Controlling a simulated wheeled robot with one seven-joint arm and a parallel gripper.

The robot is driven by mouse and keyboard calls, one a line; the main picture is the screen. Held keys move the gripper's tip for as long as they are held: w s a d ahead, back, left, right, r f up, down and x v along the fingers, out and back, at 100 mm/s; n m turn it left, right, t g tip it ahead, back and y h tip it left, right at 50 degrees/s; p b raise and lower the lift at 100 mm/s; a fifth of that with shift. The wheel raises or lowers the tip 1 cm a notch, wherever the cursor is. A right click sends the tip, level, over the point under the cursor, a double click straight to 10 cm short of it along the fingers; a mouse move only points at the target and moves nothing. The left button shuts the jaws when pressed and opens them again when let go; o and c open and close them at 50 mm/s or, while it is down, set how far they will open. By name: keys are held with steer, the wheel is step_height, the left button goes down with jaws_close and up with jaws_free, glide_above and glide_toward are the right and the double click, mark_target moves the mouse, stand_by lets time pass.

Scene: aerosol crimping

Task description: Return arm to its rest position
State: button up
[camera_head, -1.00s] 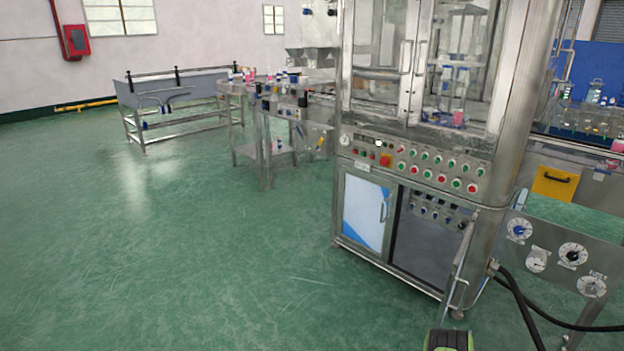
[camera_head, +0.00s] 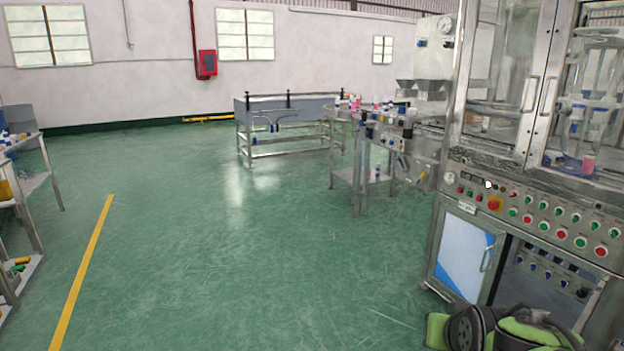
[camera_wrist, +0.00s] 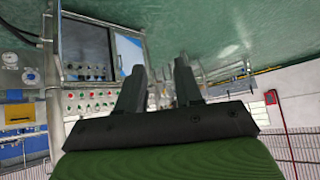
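My gripper (camera_wrist: 160,80) shows in the wrist view with its two dark fingers apart and nothing between them. The wrist view is turned over, with the green floor at the top. In the head view a green and black part of my arm (camera_head: 500,330) shows at the lower right, in front of the crimping machine (camera_head: 530,215). The gripper fingers themselves do not show in the head view. The machine has a steel cabinet, glass doors and a panel of red and green buttons, which also shows in the wrist view (camera_wrist: 92,100).
Open green floor (camera_head: 220,240) fills the middle. A steel rack with bottles and parts (camera_head: 35,180) stands at the left edge, beside a yellow floor line (camera_head: 85,265). A steel table (camera_head: 345,175) and a grey conveyor bench (camera_head: 285,150) stand further back.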

steer(key=s+a+f+n+g+y, duration=0.1)
steer(key=s+a+n, duration=0.1)
steer(key=s+a, duration=0.5)
steer(key=s+a+n+g+y, duration=0.1)
steer(key=s+a+n+g, duration=0.15)
steer(key=s, duration=0.85)
step_height(320, 180, up, 17)
steer(key=p, duration=1.7)
steer(key=shift+s+r+m+t+p, duration=0.15)
steer(key=shift+s+m+t+p, duration=0.2)
steer(key=shift+s, duration=0.1)
